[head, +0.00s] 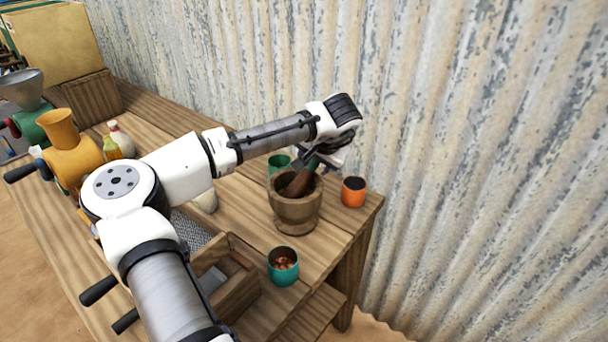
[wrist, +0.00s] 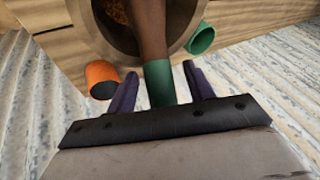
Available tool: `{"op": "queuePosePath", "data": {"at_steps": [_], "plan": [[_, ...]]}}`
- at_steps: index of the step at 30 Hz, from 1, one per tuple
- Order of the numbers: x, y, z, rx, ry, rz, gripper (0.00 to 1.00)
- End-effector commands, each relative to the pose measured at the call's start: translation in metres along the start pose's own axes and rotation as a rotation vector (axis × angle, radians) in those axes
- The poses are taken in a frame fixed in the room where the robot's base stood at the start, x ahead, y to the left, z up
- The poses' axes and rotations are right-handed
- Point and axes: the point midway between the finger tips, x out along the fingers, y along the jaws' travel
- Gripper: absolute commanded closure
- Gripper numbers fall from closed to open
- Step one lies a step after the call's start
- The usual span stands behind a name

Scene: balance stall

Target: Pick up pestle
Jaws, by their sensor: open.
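The brown wooden pestle (head: 297,186) leans in the wooden mortar (head: 296,213), its upper end tilted up to the right. In the wrist view the pestle (wrist: 152,35) runs out of the mortar (wrist: 122,43) toward me and has a green end band. My gripper (head: 322,152) is at the pestle's upper end. In the wrist view the dark purple fingers of my gripper (wrist: 160,70) stand open on either side of the green end, with gaps showing. My wrist partly hides the pestle's top in the head view.
An orange cup (head: 354,193) stands right of the mortar and a green cup (head: 278,164) behind it. A teal cup (head: 283,268) with brown contents stands in front, beside a wooden box (head: 237,290). A corrugated wall (head: 450,150) rises close behind the table.

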Motion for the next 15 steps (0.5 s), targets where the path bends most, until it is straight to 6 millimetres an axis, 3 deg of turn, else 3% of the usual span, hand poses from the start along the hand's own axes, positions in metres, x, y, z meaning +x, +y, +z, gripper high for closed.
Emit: {"op": "queuePosePath", "data": {"at_steps": [5,15], "plan": [[0.0002,0.0003,-0.0001,0.0,0.0,0.0,0.48],[-0.0001,0.0003,0.0,0.0,0.0,0.001,0.92]]}}
